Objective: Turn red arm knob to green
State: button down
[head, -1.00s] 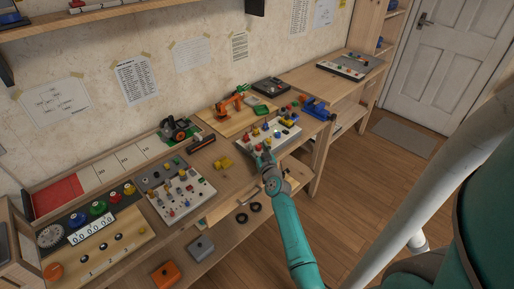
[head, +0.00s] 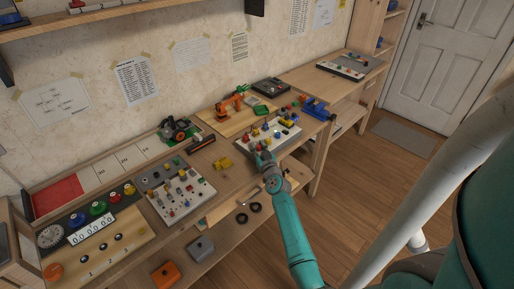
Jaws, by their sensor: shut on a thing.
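A white board (head: 285,141) with several small coloured knobs and parts lies on the bench in the middle of the view. My gripper (head: 261,155) is at the front left part of this board, low over its surface. It is shut on a small knob there, which the fingers mostly hide. The colour and the turn angle of this knob are too small to make out. Small red, yellow and blue parts stand on the board just beyond the gripper.
A blue vise (head: 316,106) stands at the right. An orange toy arm (head: 235,101) is behind. Two black rings (head: 255,207) lie below in front.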

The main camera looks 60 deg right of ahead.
jog(key=shift+f+n+t+y, duration=0.3)
jog(key=shift+n+y, duration=0.1)
jog(key=shift+y, duration=0.2)
jog(key=shift+n+t+y, duration=0.3)
jog(key=shift+n+y, duration=0.1)
jog(key=shift+y, duration=0.1)
jog(key=n+t+y, duration=0.1)
jog(key=n+y, duration=0.1)
jog(key=n+t+y, duration=0.1)
jog(key=n+y, duration=0.1)
jog(key=y, duration=0.1)
jog(key=shift+d+r+t+y, duration=0.1)
jog(key=shift+r+t+y, duration=0.1)
jog(key=shift+t+y, duration=0.1)
jog(key=n+y, duration=0.2)
jog(key=y, duration=0.1)
jog(key=n+y, duration=0.2)
jog(key=y, duration=0.2)
jog(key=shift+n, duration=0.3)
jog(key=shift+y, duration=0.4)
